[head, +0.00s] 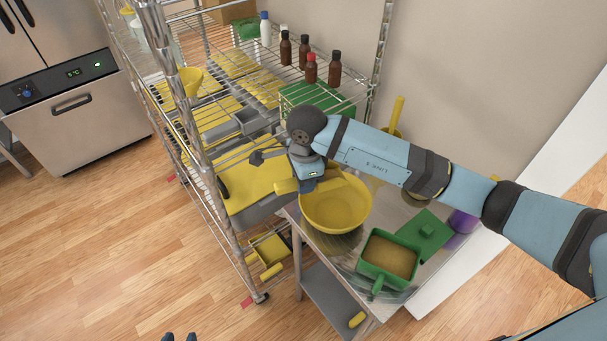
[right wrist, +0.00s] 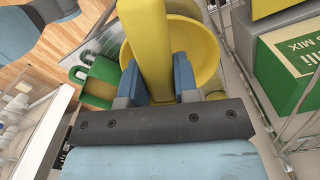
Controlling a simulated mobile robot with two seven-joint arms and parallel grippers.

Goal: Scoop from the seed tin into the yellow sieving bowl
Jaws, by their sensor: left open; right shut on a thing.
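The yellow sieving bowl (head: 345,215) stands on the small metal table, and it also shows in the right wrist view (right wrist: 207,45). My right gripper (right wrist: 158,85) is shut on a yellow handled tool, seemingly a scoop (right wrist: 148,40). It holds the tool over the bowl; its handle end (head: 286,187) sticks out left in the head view. Whether the tool holds seed is hidden. The green seed tin (head: 377,285), full of brown seed, stands to the right of the bowl; it also shows in the wrist view (right wrist: 102,70). My left gripper (head: 180,337) is open and empty at the bottom edge.
A green lid (head: 423,231) lies beside the tin, with a purple object (head: 462,222) behind it. A wire rack (head: 205,150) with brown bottles (head: 285,48) and yellow items stands close on the left. The floor at lower left is clear.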

